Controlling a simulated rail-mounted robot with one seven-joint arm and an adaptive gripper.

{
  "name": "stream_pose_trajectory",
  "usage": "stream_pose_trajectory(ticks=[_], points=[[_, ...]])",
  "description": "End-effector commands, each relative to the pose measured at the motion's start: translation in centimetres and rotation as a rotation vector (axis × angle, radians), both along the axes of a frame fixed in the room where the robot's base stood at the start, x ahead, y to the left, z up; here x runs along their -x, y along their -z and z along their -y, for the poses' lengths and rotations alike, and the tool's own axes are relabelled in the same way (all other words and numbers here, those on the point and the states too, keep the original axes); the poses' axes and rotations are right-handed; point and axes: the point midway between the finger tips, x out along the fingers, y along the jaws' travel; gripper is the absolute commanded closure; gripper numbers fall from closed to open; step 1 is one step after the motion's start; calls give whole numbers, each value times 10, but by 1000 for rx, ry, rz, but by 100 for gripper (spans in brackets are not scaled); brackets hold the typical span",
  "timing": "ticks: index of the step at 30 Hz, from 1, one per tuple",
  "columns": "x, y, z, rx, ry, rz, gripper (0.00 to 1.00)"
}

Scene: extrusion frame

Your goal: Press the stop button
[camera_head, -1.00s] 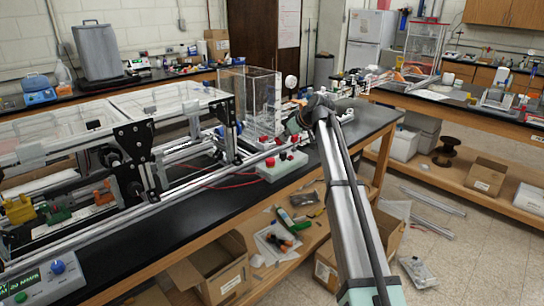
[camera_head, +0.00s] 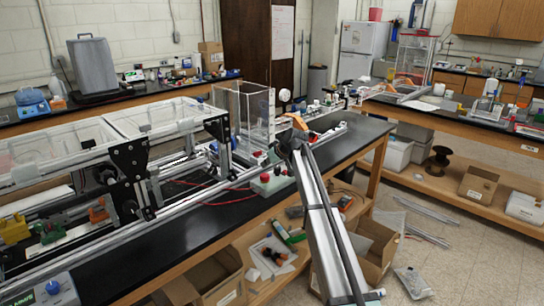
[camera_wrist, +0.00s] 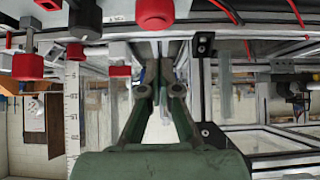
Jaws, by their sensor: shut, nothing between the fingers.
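A pale box with red buttons (camera_head: 274,182) stands on the black bench in the head view, just left of my arm. I cannot tell from the pictures which red button is the stop button. In the wrist view a large round red button (camera_wrist: 155,12) shows at the top middle, beyond my fingertips. Several other red knobs, such as this red knob (camera_wrist: 28,66), hang to its left. My gripper (camera_wrist: 160,62) is shut and empty, its green fingers pointing up the picture toward the button. In the head view my arm mostly hides the gripper.
A metal extrusion frame (camera_head: 120,165) with clear panels fills the left of the bench. A clear box (camera_head: 245,112) stands behind the button box. Red cables run beside the box. Open cardboard boxes (camera_head: 217,280) sit on the shelf below. Bare black bench top lies front left.

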Motion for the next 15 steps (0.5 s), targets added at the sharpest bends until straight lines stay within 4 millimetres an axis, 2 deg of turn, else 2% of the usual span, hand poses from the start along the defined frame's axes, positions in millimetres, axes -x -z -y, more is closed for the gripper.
stream_pose_trajectory(ticks=[6, 15], points=[[2, 26, 2, 0, 1, -1, 100], [2, 36, 2, 0, 0, 0, 100]])
